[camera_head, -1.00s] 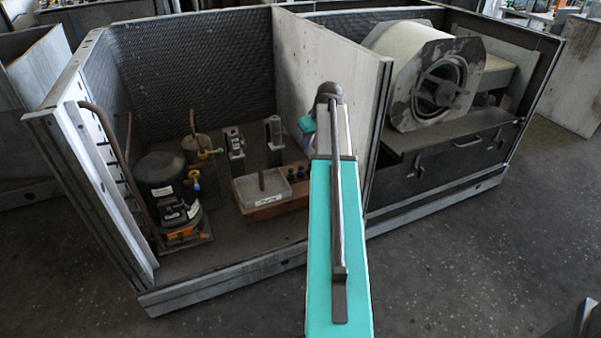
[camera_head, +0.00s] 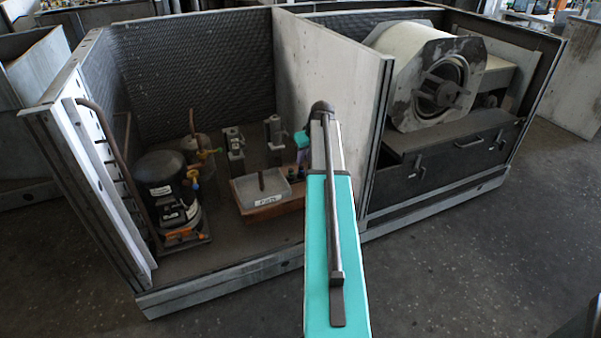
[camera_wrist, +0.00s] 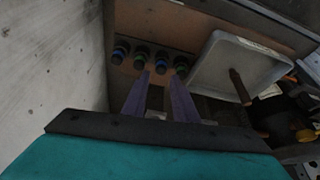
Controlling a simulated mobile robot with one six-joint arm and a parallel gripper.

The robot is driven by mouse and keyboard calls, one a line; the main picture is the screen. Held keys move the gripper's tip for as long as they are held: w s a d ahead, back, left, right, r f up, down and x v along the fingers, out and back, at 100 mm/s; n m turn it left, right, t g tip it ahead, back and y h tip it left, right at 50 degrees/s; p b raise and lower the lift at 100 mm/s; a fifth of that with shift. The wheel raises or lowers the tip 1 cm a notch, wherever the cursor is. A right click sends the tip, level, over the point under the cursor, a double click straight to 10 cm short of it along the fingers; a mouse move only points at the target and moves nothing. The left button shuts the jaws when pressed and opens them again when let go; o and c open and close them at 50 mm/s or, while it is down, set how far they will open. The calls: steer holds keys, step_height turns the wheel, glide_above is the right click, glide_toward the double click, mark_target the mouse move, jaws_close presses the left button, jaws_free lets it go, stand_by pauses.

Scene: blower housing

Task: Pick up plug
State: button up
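Several dark plugs with blue or green rings stand in a row on a brown wooden board (camera_wrist: 185,25) in the wrist view. The leftmost plug (camera_wrist: 120,50) is near the pale wall, and the rightmost plug (camera_wrist: 181,65) is near the tray. My gripper (camera_wrist: 160,77) is open, its two purple fingers apart with nothing seen between them. Its tips point toward the row, overlapping the picture just below the middle and right plugs. I cannot tell the gap in depth.
A grey tray (camera_head: 262,200) with an upright rod sits on the board. A black compressor (camera_head: 165,190) stands left, with metal fittings (camera_head: 234,142) behind the tray. A pale partition (camera_head: 325,75) rises close beside my arm. A blower (camera_head: 440,85) is beyond it.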

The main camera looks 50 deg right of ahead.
mark_target(301, 167)
steer(key=shift+b+x, duration=1)
steer(key=shift+x, duration=1.6)
steer(key=shift+a, duration=0.1)
jaws_close()
